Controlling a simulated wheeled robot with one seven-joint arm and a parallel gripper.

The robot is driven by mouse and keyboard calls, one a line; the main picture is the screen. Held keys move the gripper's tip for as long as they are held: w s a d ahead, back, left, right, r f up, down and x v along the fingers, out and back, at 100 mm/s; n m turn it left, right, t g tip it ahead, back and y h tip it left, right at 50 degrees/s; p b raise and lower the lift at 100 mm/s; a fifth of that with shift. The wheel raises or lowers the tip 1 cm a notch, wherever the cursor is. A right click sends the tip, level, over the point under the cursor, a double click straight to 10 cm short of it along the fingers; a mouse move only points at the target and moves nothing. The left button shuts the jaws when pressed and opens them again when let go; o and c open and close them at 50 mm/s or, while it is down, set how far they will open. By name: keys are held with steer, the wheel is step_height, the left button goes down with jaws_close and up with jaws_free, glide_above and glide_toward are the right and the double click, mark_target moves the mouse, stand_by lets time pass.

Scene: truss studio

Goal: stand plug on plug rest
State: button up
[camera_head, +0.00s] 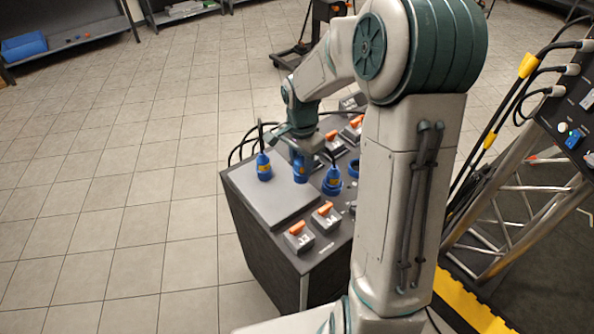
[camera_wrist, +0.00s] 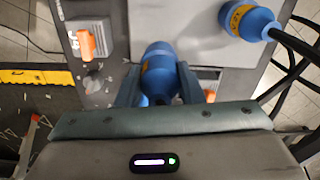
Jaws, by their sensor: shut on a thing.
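In the wrist view the held plug (camera_wrist: 159,72) sits between the two fingers. A second blue plug (camera_head: 264,168) stands on the raised grey plate (camera_head: 268,203), left of my gripper. It shows with its black cable at the upper right of the wrist view (camera_wrist: 248,20). A third blue plug (camera_head: 332,181) is right of my gripper. I cannot tell which part is the plug rest, or whether the held plug touches anything below.
Boxes with orange levers (camera_head: 325,217) stand along the cart's right side and front. A blue ring (camera_head: 353,168) lies beside the third plug. Black cables loop behind the plugs. A metal truss with a panel (camera_head: 575,115) is at right. Floor at left is clear.

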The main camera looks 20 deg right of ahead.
mark_target(298, 173)
steer(key=shift+w+a+f, duration=0.15)
steer(key=shift+a+f, duration=0.05)
steer(key=shift+a, duration=0.1)
steer(key=shift+a+f, duration=0.1)
steer(key=shift+f, duration=1.95)
steer(key=shift+f, duration=0.1)
steer(key=shift+f, duration=0.15)
steer(key=o, duration=1.1)
steer(key=shift+c, duration=0.2)
steer(key=shift+r, duration=0.25)
